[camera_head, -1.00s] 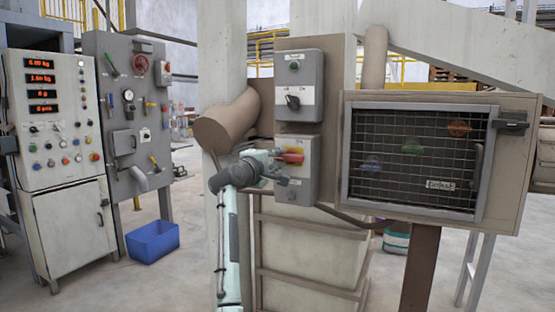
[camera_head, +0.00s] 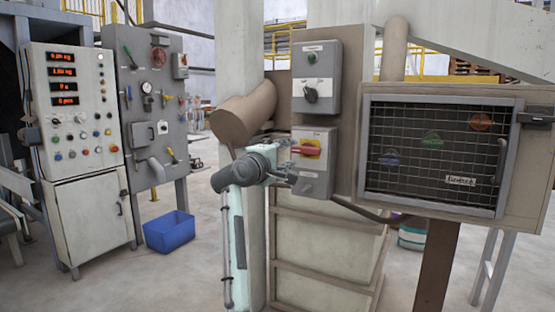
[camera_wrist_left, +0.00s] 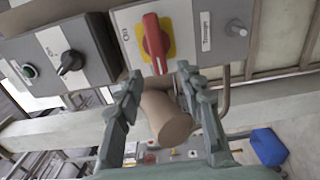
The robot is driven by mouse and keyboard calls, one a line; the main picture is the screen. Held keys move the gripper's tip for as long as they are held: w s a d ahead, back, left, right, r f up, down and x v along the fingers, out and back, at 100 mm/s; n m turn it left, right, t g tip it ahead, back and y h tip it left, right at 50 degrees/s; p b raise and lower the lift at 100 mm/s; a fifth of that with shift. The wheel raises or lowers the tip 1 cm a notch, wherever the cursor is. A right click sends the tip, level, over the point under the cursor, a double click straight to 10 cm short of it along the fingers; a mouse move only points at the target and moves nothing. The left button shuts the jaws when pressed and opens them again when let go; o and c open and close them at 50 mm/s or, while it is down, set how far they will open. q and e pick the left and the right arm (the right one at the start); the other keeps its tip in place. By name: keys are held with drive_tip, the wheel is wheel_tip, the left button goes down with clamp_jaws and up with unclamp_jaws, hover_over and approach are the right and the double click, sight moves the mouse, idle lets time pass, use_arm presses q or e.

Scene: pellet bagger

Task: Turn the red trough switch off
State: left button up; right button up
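The red switch handle (camera_head: 306,150) sits on a yellow plate on the front of a grey box, below a second grey box with a black knob (camera_head: 311,95). The handle looks roughly horizontal in the head view. In the wrist view the red handle (camera_wrist_left: 155,44) points towards the gap between my fingers, on its yellow plate (camera_wrist_left: 165,28). My left gripper (camera_head: 290,172) is just left of the box and slightly below the handle. Its fingers (camera_wrist_left: 158,80) are spread, with nothing between them; the handle's end is near the fingertip line. Contact cannot be told. My right gripper is not in view.
A mesh-fronted cabinet (camera_head: 528,170) stands close to the right of the switch boxes. A brown pipe (camera_head: 243,115) is behind my arm. A control panel (camera_head: 85,215) and blue bin (camera_head: 169,231) stand at left. Open floor lies between the bin and my arm.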

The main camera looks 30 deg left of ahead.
use_arm(q)
drive_tip(key=s, duration=0.7)
drive_tip(key=shift+s, duration=0.2)
drive_tip(key=shift+f, duration=0.1)
